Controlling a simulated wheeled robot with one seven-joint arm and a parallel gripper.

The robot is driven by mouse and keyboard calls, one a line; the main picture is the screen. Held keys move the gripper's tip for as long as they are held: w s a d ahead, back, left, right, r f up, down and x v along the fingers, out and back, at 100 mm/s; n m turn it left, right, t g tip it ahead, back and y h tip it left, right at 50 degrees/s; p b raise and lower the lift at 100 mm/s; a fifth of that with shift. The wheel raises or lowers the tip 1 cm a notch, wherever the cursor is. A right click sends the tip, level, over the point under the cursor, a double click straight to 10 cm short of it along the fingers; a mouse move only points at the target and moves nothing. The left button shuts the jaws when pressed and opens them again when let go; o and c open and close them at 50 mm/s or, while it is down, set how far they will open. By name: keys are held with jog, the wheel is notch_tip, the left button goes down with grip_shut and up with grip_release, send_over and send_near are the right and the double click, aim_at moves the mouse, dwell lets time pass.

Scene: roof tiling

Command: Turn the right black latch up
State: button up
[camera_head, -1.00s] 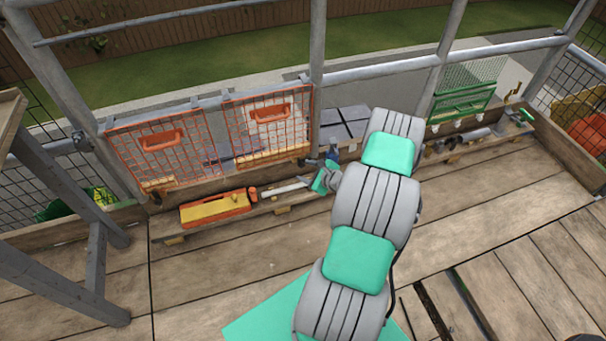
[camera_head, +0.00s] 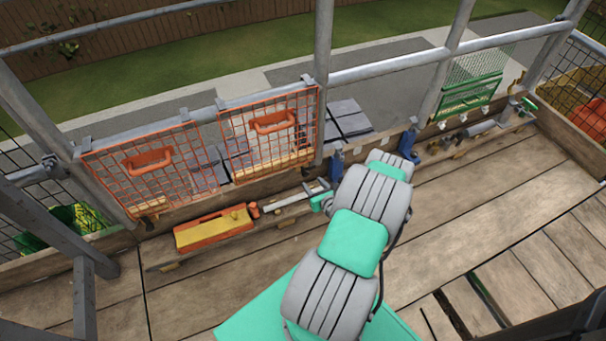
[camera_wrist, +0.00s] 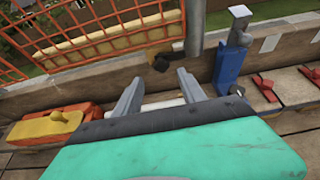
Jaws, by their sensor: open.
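The right black latch (camera_wrist: 161,62) shows in the wrist view as a small dark piece on the wooden board, below the right corner of the orange mesh panel (camera_wrist: 95,35). Its exact angle is hard to tell. My gripper (camera_wrist: 158,92) is open and empty, its two grey fingers pointing toward the board just short of the latch and apart from it. In the head view my gripper (camera_head: 318,196) is small and partly hidden by my arm, low by the board under the right orange panel (camera_head: 270,135). The left black latch (camera_head: 148,222) sits below the left orange panel (camera_head: 150,170).
A blue clamp (camera_wrist: 230,65) stands close to the right of the latch, beside a grey post (camera_wrist: 194,30). An orange and yellow tool (camera_wrist: 50,128) lies to the left on the ledge. Red-handled pieces (camera_wrist: 265,88) lie to the right. The deck is mostly clear.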

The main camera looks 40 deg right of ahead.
aim_at(306, 175)
jog(key=b+x, duration=0.1)
jog(key=x, duration=0.5)
jog(key=shift+w+d+f, duration=0.1)
jog(key=shift+d, duration=0.1)
jog(key=shift+c, duration=0.3)
grip_shut()
